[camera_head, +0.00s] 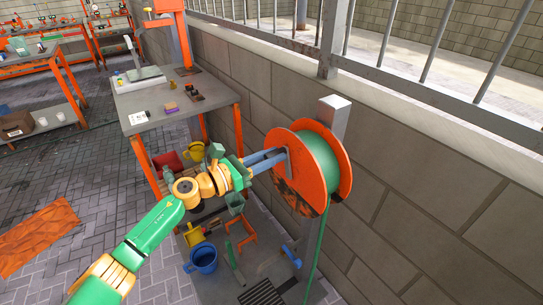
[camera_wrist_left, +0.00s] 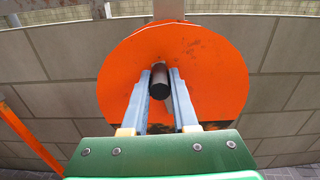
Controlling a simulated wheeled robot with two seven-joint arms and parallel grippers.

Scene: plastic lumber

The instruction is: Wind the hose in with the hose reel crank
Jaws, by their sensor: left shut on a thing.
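The hose reel has an orange side disc (camera_head: 293,178) and stands on a grey post (camera_head: 335,115) by the block wall. Green hose (camera_head: 318,153) is wound on its drum, and a length hangs down below it. My left gripper (camera_head: 284,153) reaches the face of the disc, its blue-grey fingers shut on the crank handle. In the left wrist view the dark cylindrical crank handle (camera_wrist_left: 159,84) sits between the two fingertips (camera_wrist_left: 160,80), in front of the orange disc (camera_wrist_left: 215,60). My right gripper is not in view.
A grey-topped workbench (camera_head: 170,100) with orange legs stands behind my left arm. A blue bucket (camera_head: 203,258), a yellow can (camera_head: 194,234) and other items lie below the arm. The wall runs close behind the reel.

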